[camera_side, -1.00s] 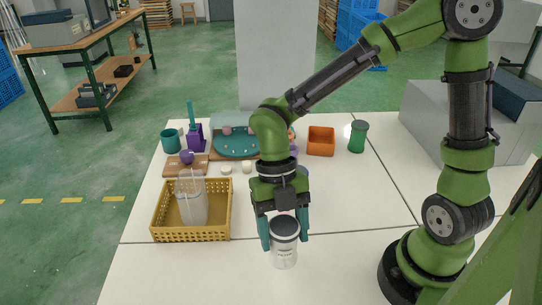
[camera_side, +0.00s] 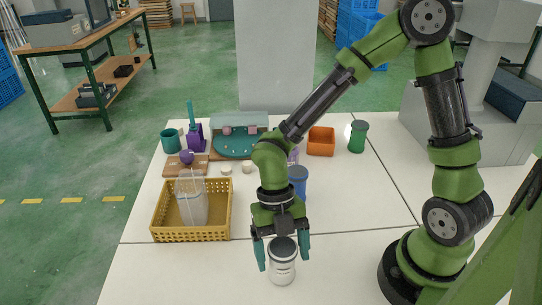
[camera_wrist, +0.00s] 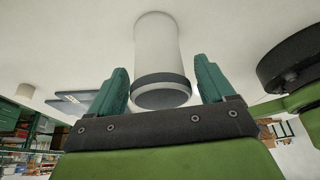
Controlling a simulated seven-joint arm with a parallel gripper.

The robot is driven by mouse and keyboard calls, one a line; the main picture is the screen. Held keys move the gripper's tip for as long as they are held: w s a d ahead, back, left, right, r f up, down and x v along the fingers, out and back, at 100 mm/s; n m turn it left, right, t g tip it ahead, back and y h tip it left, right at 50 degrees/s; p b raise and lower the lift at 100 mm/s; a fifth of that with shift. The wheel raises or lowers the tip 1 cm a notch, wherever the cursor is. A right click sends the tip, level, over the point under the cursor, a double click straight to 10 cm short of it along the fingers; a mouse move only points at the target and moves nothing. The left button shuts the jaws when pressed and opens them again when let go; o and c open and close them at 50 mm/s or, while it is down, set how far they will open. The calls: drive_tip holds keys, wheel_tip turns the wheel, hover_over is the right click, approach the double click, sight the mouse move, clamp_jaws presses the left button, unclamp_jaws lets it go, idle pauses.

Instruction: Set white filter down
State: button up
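The white filter (camera_side: 282,265) is a pale cylinder with a dark top, upright on the front part of the white table in the side view. In the wrist view the filter (camera_wrist: 157,50) shows between my fingers, its dark-ringed end nearest the camera. My gripper (camera_side: 281,256) points down over it with one teal finger on each side. In the wrist view my gripper (camera_wrist: 163,88) is open, with a gap on both sides of the filter. The filter's base appears to rest on the table.
A yellow basket (camera_side: 160,233) holding a clear-and-white container (camera_side: 193,205) stands at left. A blue canister (camera_side: 298,178) is behind my gripper. An orange bin (camera_side: 321,142) and a green jar (camera_side: 357,137) stand farther back. The table around the filter is clear.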

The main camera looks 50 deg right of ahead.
drive_tip(key=shift+o, duration=0.4)
drive_tip(key=v, duration=1.1)
drive_tip(key=s+d+r+m+t, duration=0.2)
drive_tip(key=d+r+m+t, duration=0.2)
drive_tip(key=m, duration=1.2)
drive_tip(key=s+d+r+m+t, duration=0.1)
drive_tip(key=d+r+m+t, duration=0.4)
drive_tip(key=m, duration=1.2)
drive_tip(key=shift+s+d+t+h, duration=0.3)
drive_tip(key=shift+s+d+t, duration=0.1)
drive_tip(key=shift+d+t, duration=0.6)
drive_tip(key=shift+r, duration=0.1)
